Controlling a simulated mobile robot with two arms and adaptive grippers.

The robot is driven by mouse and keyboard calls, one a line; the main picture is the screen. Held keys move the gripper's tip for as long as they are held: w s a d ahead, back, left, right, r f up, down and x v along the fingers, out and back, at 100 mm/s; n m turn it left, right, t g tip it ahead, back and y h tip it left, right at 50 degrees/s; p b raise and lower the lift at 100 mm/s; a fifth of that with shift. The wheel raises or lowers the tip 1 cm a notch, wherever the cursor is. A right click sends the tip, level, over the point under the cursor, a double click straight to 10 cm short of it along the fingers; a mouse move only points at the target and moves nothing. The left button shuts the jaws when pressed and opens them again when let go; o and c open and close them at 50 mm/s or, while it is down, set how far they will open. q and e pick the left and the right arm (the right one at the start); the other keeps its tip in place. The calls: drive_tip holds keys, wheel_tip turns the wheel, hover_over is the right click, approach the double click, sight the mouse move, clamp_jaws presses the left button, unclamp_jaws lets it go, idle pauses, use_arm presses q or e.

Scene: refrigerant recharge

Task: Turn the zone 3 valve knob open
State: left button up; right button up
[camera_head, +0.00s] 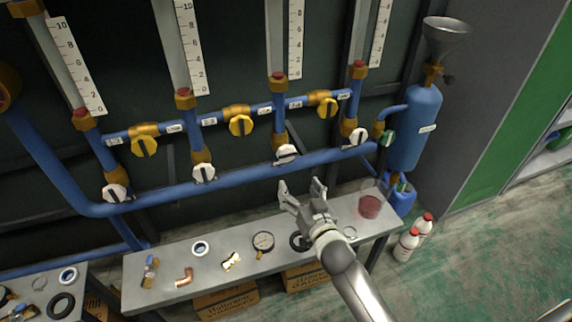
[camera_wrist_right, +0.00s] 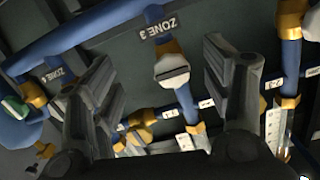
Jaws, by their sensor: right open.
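The zone 3 valve knob (camera_head: 286,153) is white with a dark slot and sits on a brass valve where the third vertical blue pipe meets the lower pipe. In the right wrist view, the knob (camera_wrist_right: 171,72) shows between my fingers, near the "ZONE 3" label (camera_wrist_right: 160,30). My right gripper (camera_head: 301,187) is open and empty, below and slightly right of the knob in the head view. Its two fingers (camera_wrist_right: 163,80) also show in the wrist view, apart from each other. No contact with the knob shows. My left gripper is not in view.
Similar white knobs sit left (camera_head: 204,173) and right (camera_head: 358,136) of it, with yellow knobs (camera_head: 241,125) on the upper pipe. Below is a grey bench (camera_head: 220,268) with a gauge (camera_head: 263,242), rings, fittings and a beaker (camera_head: 371,203). A blue tank (camera_head: 413,130) stands right.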

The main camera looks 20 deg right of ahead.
drive_tip(key=t, duration=0.1)
approach(287, 155)
drive_tip(key=w+b, duration=0.2)
drive_tip(key=w, duration=0.8)
drive_tip(key=shift+w+a+f, duration=0.1)
drive_tip(key=shift+f, duration=0.05)
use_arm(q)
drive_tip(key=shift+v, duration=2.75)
use_arm(e)
drive_tip(key=shift+w, duration=0.6)
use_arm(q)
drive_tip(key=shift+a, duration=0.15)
use_arm(e)
drive_tip(key=shift+c, duration=0.4)
drive_tip(key=c, duration=1)
